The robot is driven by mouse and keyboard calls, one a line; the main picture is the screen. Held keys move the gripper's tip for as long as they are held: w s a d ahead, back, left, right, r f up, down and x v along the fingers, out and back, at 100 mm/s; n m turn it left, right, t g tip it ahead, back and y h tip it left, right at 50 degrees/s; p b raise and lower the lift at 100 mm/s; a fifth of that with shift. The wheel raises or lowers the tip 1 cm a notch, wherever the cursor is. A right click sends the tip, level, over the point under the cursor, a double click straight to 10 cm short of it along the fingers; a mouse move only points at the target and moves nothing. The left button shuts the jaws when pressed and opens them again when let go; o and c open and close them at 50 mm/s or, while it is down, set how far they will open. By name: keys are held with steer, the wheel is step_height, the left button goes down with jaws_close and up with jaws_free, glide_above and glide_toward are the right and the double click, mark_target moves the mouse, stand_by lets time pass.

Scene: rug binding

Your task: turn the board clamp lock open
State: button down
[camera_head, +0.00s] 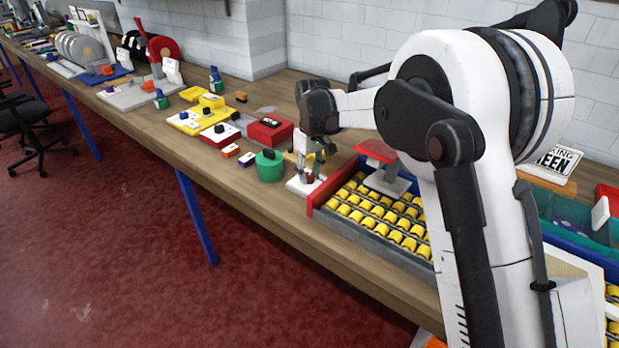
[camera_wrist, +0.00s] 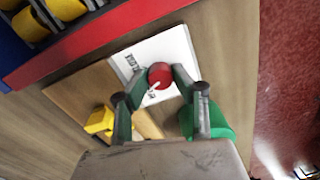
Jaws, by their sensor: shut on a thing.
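A round red knob (camera_wrist: 160,75) stands on a white plate (camera_wrist: 183,48) with dark lettering, and I take it to be the board clamp lock. The plate (camera_head: 297,188) lies on the bench in the head view, left of the red-edged roller bed. My gripper (camera_wrist: 161,80) points down with one finger on each side of the knob and is shut on it. In the head view my gripper (camera_head: 308,167) is over the plate, and the knob (camera_head: 310,178) is small there and partly hidden. The lettering and the lock's turned position are not clear.
A green round container (camera_head: 270,168) stands close left of the plate. The roller bed (camera_head: 375,215) with yellow rollers and a red end bar (camera_head: 333,186) is close on the right. A red box (camera_head: 270,130) and yellow items (camera_head: 203,113) are farther left.

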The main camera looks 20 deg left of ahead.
mark_target(311, 174)
steer(key=n+b, duration=0.1)
steer(key=n, duration=0.3)
steer(key=shift+n, duration=0.4)
stand_by(0.4)
steer(key=c, duration=1.4)
jaws_free()
steer(key=shift+c, duration=0.2)
steer(key=shift+r, duration=0.1)
step_height(311, 174, up, 12)
steer(key=shift+w, duration=0.3)
steer(key=shift+d, duration=0.1)
